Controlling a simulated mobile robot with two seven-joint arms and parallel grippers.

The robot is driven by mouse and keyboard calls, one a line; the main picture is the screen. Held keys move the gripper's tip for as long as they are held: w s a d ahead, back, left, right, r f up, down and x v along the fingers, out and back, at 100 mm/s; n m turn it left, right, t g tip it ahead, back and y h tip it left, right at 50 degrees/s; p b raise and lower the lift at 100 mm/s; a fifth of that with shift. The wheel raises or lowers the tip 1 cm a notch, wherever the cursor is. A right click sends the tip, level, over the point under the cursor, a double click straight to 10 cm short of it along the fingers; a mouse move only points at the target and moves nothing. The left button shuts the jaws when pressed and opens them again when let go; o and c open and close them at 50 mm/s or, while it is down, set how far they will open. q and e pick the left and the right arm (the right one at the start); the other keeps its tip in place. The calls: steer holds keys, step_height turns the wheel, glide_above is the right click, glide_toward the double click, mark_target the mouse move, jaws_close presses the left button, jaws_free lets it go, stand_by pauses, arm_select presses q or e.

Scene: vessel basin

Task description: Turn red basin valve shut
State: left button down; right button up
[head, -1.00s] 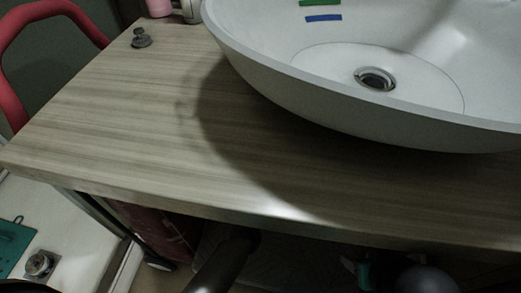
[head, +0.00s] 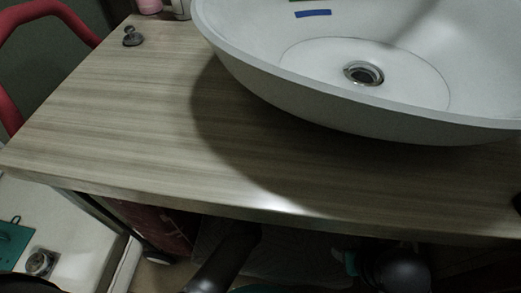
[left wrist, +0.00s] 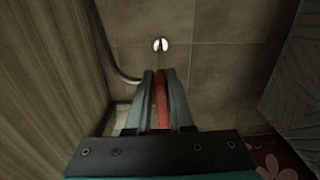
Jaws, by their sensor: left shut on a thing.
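The red basin valve (left wrist: 161,100) shows in the left wrist view as a narrow red strip between my fingers. My left gripper (left wrist: 159,76) is shut on it, with one grey finger on each side. A bright round metal fitting (left wrist: 161,45) on the tiled surface lies just past the fingertips. Most of the valve is hidden by the fingers, so its angle is hard to tell. The head view shows the white basin (head: 300,95) on the wooden counter (head: 120,120), but not the valve. My right gripper cannot be made out in either view.
In the left wrist view a wooden panel (left wrist: 45,80) stands close on the left, with a curved metal pipe (left wrist: 112,62) beside it. A patterned grey surface (left wrist: 300,85) is at the right. A dark stopper (head: 132,37) sits on the counter.

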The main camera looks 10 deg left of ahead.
arm_select(q)
steer(key=shift+f+m, duration=0.15)
steer(key=shift+m, duration=0.25)
arm_select(e)
steer(key=shift+a+f, duration=0.1)
steer(key=shift+f, duration=0.05)
arm_select(q)
steer(key=c, duration=0.8)
jaws_free()
